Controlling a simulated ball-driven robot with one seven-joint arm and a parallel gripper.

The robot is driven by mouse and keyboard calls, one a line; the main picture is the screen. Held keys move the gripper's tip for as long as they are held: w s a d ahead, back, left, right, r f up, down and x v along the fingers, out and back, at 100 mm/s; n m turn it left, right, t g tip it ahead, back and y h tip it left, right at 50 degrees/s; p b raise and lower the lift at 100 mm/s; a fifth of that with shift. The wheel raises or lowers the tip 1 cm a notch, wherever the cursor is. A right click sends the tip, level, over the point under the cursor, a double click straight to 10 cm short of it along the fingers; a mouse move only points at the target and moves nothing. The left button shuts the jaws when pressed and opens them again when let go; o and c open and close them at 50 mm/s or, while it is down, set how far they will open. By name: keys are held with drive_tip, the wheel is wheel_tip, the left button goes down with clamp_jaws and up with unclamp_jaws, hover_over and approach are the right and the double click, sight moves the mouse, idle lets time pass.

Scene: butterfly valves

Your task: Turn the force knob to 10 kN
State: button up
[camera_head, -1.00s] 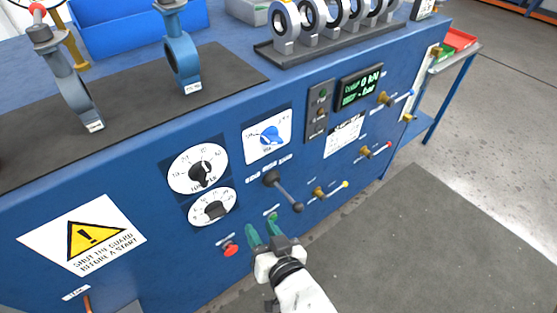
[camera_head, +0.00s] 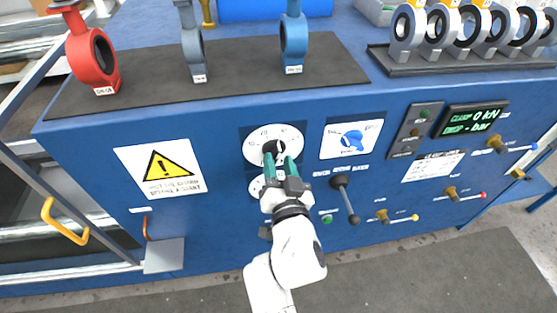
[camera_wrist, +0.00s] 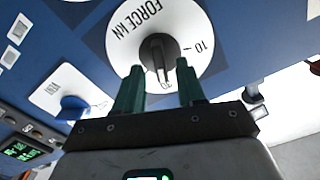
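The force knob (camera_wrist: 158,50) is black and sits at the centre of a round white dial (camera_wrist: 112,22) lettered "FORCE kN" in the wrist view. In the head view it is on the upper dial (camera_head: 254,146), partly behind my gripper (camera_head: 280,164). My gripper (camera_wrist: 158,72) is open, its two green fingers apart and pointing at the dial, with the knob's bar between the fingertips. I cannot tell whether they touch it. A pale line on the knob points toward a number between the fingers, hard to read. The display (camera_head: 471,120) reads clamp 0 kN.
A lower dial (camera_head: 255,187) is mostly hidden behind my gripper. To the right are a blue knob (camera_head: 352,138), a black lever (camera_head: 345,198) and several brass valves. Valve bodies stand on the bench above. A yellow handle (camera_head: 62,224) is at the left.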

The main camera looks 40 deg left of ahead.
drive_tip(key=shift+x, duration=0.9)
clamp_jaws()
